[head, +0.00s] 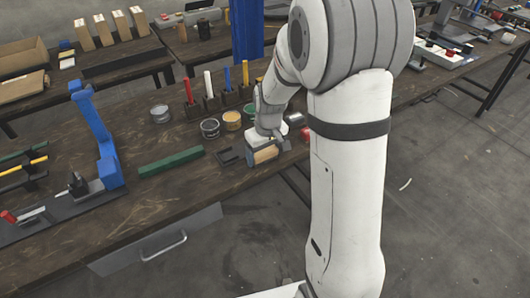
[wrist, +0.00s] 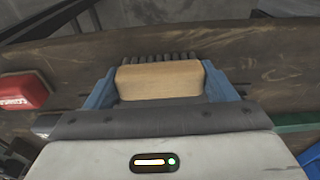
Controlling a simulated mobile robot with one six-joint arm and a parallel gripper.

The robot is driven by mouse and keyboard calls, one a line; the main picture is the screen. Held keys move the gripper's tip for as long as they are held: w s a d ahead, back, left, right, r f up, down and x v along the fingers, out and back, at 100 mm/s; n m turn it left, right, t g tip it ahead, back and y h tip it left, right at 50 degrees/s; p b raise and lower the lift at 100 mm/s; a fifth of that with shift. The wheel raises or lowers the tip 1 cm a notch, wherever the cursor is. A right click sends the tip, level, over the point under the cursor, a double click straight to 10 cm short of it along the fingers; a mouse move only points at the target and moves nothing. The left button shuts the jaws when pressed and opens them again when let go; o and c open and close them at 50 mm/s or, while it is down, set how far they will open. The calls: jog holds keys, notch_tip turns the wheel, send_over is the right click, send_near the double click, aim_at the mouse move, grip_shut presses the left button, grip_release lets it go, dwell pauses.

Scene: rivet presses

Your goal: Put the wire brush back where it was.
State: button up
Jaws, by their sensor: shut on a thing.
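The wire brush (wrist: 159,79) has a pale wooden block with a row of dark bristles along its far side in the wrist view. My gripper (wrist: 160,88), with blue fingers, is shut on the wooden block from both sides. In the head view the brush (head: 265,155) is in my gripper (head: 263,146) over the front part of the dark wooden bench (head: 210,181). I cannot tell whether the brush touches the bench. The hand hides part of it.
A small black holder (head: 230,156) lies just left of the brush, with a green bar (head: 171,162) farther left. Several cans, including a yellow-topped one (head: 232,121), stand behind. A red object (wrist: 22,91) is left in the wrist view. A blue press (head: 100,139) stands left.

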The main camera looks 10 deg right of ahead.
jog(key=shift+f, duration=0.15)
jog(key=o, duration=0.9)
jog(key=shift+o, duration=0.2)
jog(key=shift+r, duration=0.65)
notch_tip(320, 180, up, 11)
jog(key=s+p, duration=0.1)
jog(key=s, duration=0.1)
jog(key=s+r+m, duration=0.1)
jog(key=s+m, duration=0.2)
jog(key=s, duration=1.5)
jog(key=shift+s+r+m+t, duration=0.3)
jog(key=shift+s+r+t, duration=0.1)
